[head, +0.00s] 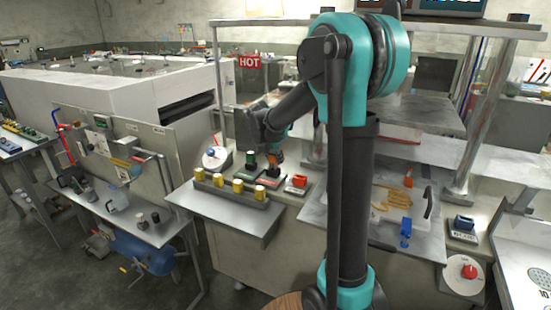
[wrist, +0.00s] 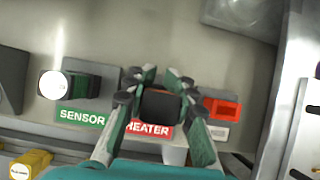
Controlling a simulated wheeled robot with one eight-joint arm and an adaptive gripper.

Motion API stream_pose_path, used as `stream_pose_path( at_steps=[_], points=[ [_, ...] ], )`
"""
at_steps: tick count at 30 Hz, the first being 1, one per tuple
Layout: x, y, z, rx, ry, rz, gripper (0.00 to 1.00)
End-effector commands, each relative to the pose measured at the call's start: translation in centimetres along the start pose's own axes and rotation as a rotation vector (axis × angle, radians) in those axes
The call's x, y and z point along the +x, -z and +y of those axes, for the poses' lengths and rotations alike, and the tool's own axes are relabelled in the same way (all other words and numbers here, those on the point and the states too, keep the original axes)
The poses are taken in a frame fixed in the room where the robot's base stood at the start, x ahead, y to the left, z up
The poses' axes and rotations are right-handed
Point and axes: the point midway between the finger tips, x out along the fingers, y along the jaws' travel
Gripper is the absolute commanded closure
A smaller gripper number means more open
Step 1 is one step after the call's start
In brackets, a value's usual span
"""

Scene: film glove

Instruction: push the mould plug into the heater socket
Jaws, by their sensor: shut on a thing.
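My gripper (wrist: 160,82) points down over the panel, its green and grey fingers on both sides of a dark block (wrist: 160,107), which I take to be the mould plug. The block is directly behind the red HEATER label (wrist: 150,130) in the wrist view. The heater socket is hidden under the block and fingers, so I cannot tell how deep the plug sits. In the head view my gripper (head: 275,158) is low over the panel, between the green sensor plug (head: 251,160) and a red block (head: 299,180). The HEATER label (head: 268,182) shows there too.
The green SENSOR label (wrist: 82,118) lies left of my gripper, with a dark green plug (wrist: 83,86) behind it. Several yellow-capped cylinders (head: 238,186) stand in a rack in front.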

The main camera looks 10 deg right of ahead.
Motion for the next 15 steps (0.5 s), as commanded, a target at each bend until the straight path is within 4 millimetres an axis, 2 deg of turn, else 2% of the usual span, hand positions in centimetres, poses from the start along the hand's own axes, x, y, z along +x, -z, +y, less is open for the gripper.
stream_pose_path(
  at_steps=[15],
  points=[
    [1.01,0.6,-0.02,0.0,0.0,0.0,1.0]
  ],
)
